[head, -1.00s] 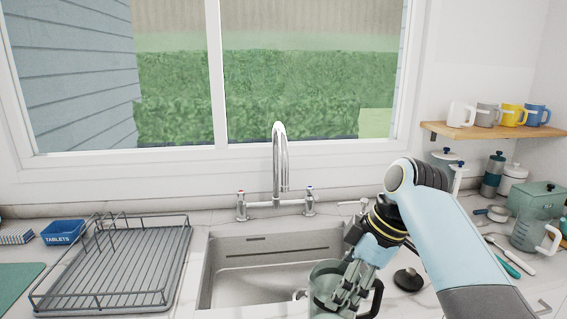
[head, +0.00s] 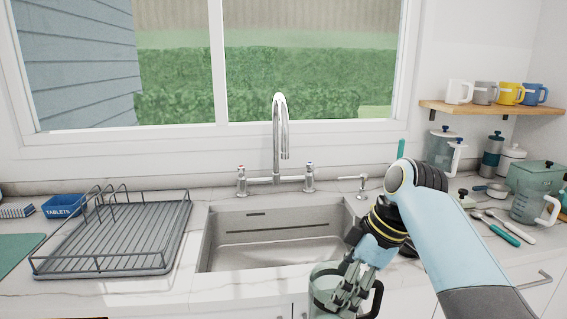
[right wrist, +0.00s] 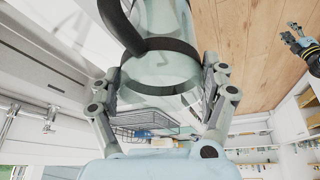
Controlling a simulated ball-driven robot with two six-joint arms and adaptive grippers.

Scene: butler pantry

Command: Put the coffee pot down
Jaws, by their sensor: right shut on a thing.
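The coffee pot (head: 322,291) is a clear greenish glass jug with a dark handle and dark band. In the head view it is at the lower middle, in front of the sink, overlapping the counter's front edge. My right gripper (head: 350,288) is shut on it. In the right wrist view the pot (right wrist: 165,72) sits between both fingers, its lower part seen through glass; I see no surface touching it. My left gripper (right wrist: 308,52) shows small at the right of the right wrist view, over the wooden floor, too small to judge its jaws.
The steel sink (head: 275,255) with its tap (head: 279,130) lies behind the pot. A wire dish rack (head: 115,240) stands left on the marble counter (head: 210,292), with bare counter between it and the sink. Right, utensils (head: 500,232), a glass jug (head: 530,207) and canisters crowd the counter.

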